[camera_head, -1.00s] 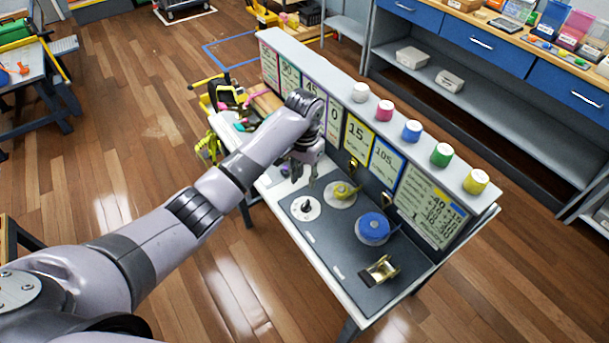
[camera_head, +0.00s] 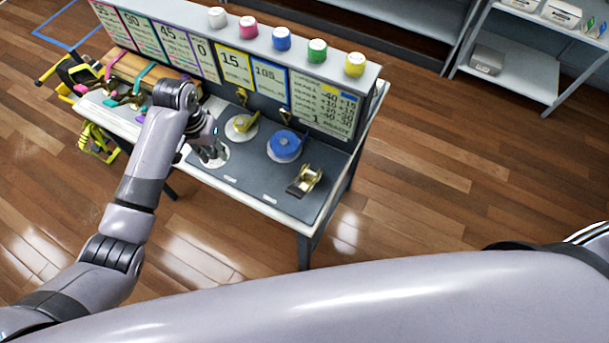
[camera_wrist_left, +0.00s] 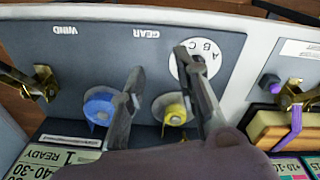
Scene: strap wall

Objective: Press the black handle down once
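The white disc (camera_head: 222,157) that bears the black handle lies on the dark panel of the bench, left of the yellow lever. It also shows in the left wrist view, marked A, B, C (camera_wrist_left: 206,50). My left gripper (camera_head: 211,157) is low over this disc, and the black handle is hidden behind its fingers or cannot be made out. In the left wrist view my left gripper (camera_wrist_left: 158,62) has its two fingers apart with nothing between them; one finger crosses the disc. I cannot tell whether it touches the handle. My right gripper is out of view.
A yellow lever (camera_head: 245,124) on a pale disc, a blue round knob (camera_head: 285,145) and a brass reel (camera_head: 305,181) stand close by on the panel. Behind them rises a sign wall (camera_head: 318,98) topped with coloured caps. Wooden blocks with straps (camera_head: 140,75) lie left.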

